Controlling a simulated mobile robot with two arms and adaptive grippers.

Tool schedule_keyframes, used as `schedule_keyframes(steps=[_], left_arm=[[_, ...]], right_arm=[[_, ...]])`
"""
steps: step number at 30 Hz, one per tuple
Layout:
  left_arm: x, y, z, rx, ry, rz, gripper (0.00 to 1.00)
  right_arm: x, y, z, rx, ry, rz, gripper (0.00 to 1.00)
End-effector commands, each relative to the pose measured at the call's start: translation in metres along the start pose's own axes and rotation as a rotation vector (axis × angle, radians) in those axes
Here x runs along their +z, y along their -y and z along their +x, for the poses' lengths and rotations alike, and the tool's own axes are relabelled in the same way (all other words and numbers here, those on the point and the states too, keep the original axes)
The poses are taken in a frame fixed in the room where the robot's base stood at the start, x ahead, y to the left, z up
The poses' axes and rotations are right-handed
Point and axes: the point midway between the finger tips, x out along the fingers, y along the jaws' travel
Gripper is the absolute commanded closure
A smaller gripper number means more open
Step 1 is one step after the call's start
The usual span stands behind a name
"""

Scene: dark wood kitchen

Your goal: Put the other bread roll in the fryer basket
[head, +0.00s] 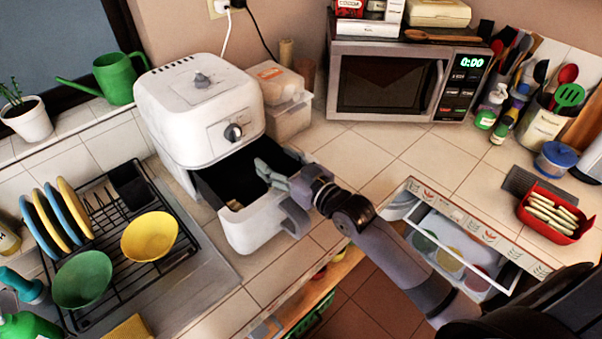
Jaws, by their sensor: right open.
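The white air fryer (198,105) stands on the counter at left centre. Its fryer basket (262,232) is pulled out toward the front, open at the top with a dark inside. A small tan patch (235,204) shows inside near the front left; it may be part of a bread roll, but too little of it shows to tell. My right gripper (268,174) is over the right part of the basket opening, open, with nothing visible between its fingers. It hides part of the basket's inside. My left gripper is not in view.
A dish rack (118,235) with plates and bowls stands left of the fryer. Plastic containers (288,118) stand behind it. A microwave (400,85) is at the back. An open drawer (455,245) juts out below the right counter, where a red basket (552,222) stands. The counter before the microwave is clear.

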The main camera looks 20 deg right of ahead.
Motion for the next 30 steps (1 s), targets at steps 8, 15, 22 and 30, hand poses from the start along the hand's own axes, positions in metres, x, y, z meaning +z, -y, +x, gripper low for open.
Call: schedule_keyframes(steps=[8, 15, 22, 30], left_arm=[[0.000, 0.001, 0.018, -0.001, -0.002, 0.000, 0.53], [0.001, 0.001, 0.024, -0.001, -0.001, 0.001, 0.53], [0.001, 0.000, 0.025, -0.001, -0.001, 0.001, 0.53], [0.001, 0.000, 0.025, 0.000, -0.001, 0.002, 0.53]], right_arm=[[0.007, -0.001, -0.064, 0.001, 0.009, -0.002, 0.39], [0.002, -0.001, -0.098, 0.002, 0.001, -0.001, 0.39], [-0.001, -0.001, -0.108, 0.001, -0.003, -0.002, 0.39], [-0.002, -0.001, -0.108, 0.001, -0.005, -0.001, 0.39]])
